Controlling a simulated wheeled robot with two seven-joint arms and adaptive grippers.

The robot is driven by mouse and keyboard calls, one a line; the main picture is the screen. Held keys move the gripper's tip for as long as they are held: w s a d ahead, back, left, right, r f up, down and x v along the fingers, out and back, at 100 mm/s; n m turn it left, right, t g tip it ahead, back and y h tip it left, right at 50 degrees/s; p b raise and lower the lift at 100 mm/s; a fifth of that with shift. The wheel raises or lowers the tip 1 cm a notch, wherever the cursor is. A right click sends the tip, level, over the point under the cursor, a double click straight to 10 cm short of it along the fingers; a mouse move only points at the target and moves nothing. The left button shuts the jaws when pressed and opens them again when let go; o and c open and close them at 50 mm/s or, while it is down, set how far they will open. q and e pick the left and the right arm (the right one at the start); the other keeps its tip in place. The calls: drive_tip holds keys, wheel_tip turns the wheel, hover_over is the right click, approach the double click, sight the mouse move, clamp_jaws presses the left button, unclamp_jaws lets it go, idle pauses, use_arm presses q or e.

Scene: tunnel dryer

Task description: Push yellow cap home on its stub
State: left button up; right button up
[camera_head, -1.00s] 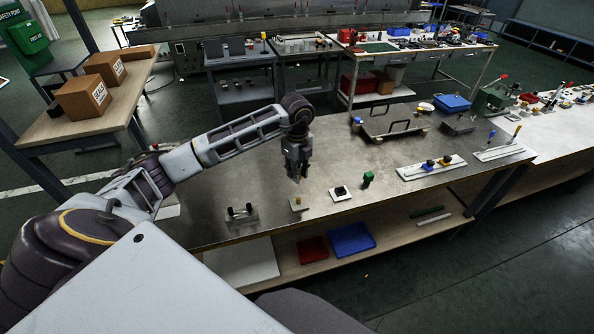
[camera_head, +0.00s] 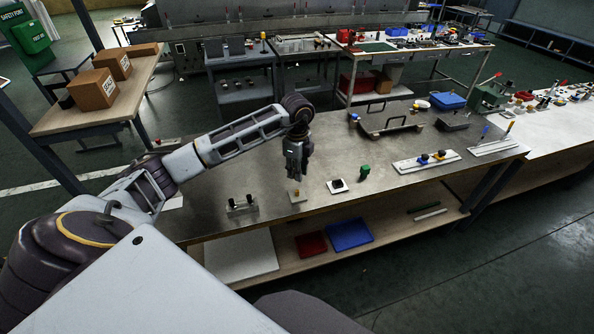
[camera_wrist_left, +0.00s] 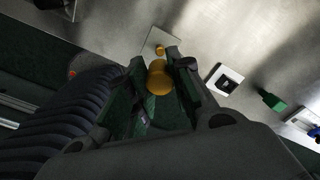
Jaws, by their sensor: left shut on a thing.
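My left gripper (camera_head: 296,176) points down over the steel bench, above a small plate (camera_head: 297,200) near the front edge. In the left wrist view the gripper (camera_wrist_left: 160,82) is shut on the yellow cap (camera_wrist_left: 157,84), a rounded piece between the two fingers. Just beyond the cap, the small yellow stub (camera_wrist_left: 160,50) stands on its pale square plate (camera_wrist_left: 154,37). The cap appears apart from the stub in that view; the height between them is hard to judge. In the head view the cap cannot be made out between the fingers. My right gripper is not in view.
A white plate with a black block (camera_head: 337,186) and a green piece (camera_head: 364,172) stand right of the stub. A fixture with black knobs (camera_head: 242,206) stands left. A tray with handles (camera_head: 388,122) lies behind. Bare steel surrounds the stub.

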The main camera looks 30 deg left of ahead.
use_arm(q)
drive_tip(key=shift+n, duration=0.4)
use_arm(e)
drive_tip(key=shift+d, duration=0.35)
